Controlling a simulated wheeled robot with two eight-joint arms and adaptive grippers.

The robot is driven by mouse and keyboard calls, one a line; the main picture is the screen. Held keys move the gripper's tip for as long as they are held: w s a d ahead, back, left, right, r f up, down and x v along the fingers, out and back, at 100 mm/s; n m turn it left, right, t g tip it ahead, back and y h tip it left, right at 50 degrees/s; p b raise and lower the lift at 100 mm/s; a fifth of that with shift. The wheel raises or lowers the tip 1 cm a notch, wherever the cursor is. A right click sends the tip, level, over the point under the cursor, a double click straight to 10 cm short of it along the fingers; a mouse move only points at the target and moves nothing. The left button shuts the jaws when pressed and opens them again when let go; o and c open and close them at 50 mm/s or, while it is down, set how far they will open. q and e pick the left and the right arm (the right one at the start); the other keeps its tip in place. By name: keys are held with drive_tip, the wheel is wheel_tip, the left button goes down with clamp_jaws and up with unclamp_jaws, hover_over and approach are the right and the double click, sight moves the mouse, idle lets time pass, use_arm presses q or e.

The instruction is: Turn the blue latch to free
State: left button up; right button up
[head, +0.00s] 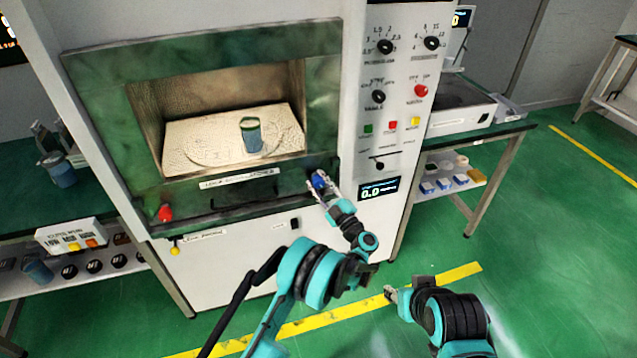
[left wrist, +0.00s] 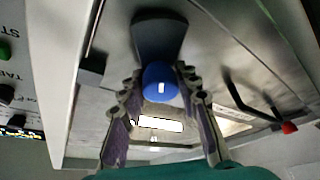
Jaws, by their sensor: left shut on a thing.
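The blue latch (head: 319,182) is a blue knob at the lower right corner of the microwave generator's green front frame. In the left wrist view the same blue latch (left wrist: 160,82) has a round blue end with a small white mark, in front of a dark lever piece. My left gripper (head: 323,187) is at the latch, shut on it, with a ridged finger on each side of the knob. The left gripper (left wrist: 160,95) also shows in the left wrist view. My right gripper (head: 391,294) is low, over the floor, away from the machine; its jaws are too small to read.
A red knob (head: 165,212) sits at the frame's lower left. A cup (head: 251,135) stands inside the chamber. The control panel (head: 393,100) with dials and buttons is to the right of the chamber. A side table (head: 487,131) stands farther right. The green floor to the right is clear.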

use_arm(q)
drive_tip(key=shift+d, duration=0.1)
idle(0.3)
drive_tip(key=o, duration=1.2)
drive_tip(key=shift+w, duration=0.1)
drive_tip(key=shift+c, duration=0.2)
drive_tip(key=v, duration=1.2)
